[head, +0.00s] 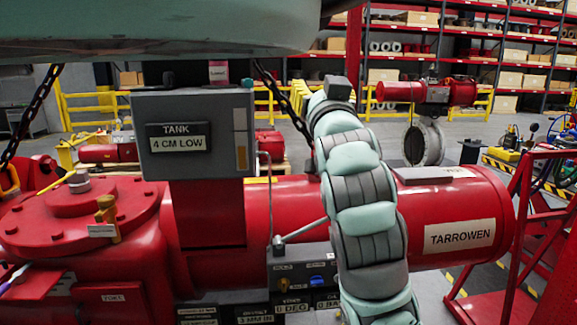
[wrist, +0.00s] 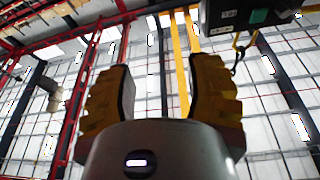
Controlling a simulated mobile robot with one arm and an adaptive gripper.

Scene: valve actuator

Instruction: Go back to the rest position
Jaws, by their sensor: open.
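My gripper (wrist: 160,95) shows in the wrist view with its two yellow ridged fingers spread apart. It is open and nothing is between the fingers. Beyond it are the roof beams and the pale wall panels. In the head view my arm rises in front of the red valve actuator (head: 290,205), covering part of its cylinder. The actuator carries a grey box (head: 195,165) labelled "TANK 4 CM LOW" and a "TARROWEN" plate (head: 459,236).
A dark chain (head: 283,100) hangs left of my arm, and another chain (head: 32,115) hangs at the far left. A red stair frame (head: 520,235) stands at the right. Shelves (head: 470,50) with boxes are at the back. In the wrist view a dark hoist box (wrist: 245,15) hangs at upper right.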

